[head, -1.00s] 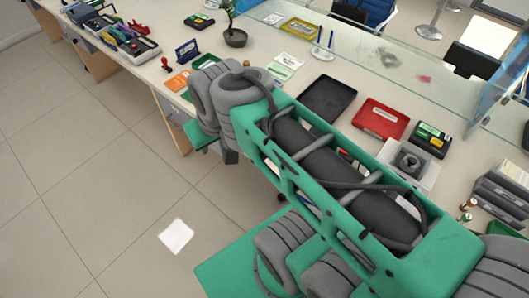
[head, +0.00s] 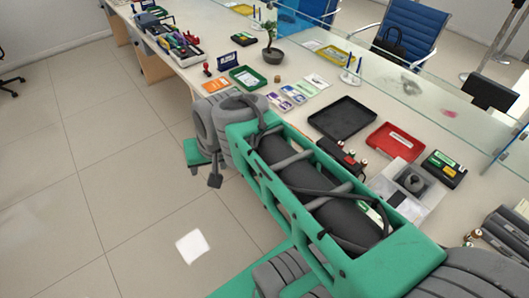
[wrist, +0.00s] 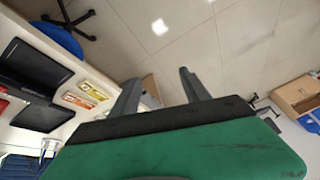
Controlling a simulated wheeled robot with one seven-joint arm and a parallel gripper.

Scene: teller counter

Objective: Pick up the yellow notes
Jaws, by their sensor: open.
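I cannot make out the yellow notes for certain. Several small banded bundles, purple and pale (head: 285,98), lie on the counter behind my arm in the head view. A yellow and a red-orange flat item (wrist: 95,90) show at the left of the wrist view, too small to identify. My gripper (wrist: 157,77) is open and empty, its two dark fingers apart over the floor. In the head view its end shows only partly, beside the counter's front edge. My green arm hides part of the counter.
A black tray (head: 342,118), a red tray (head: 396,142) and a green tray (head: 248,78) lie on the counter. A potted plant (head: 272,56) stands behind them. A glass screen (head: 420,90) runs along the back. The floor at left is open.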

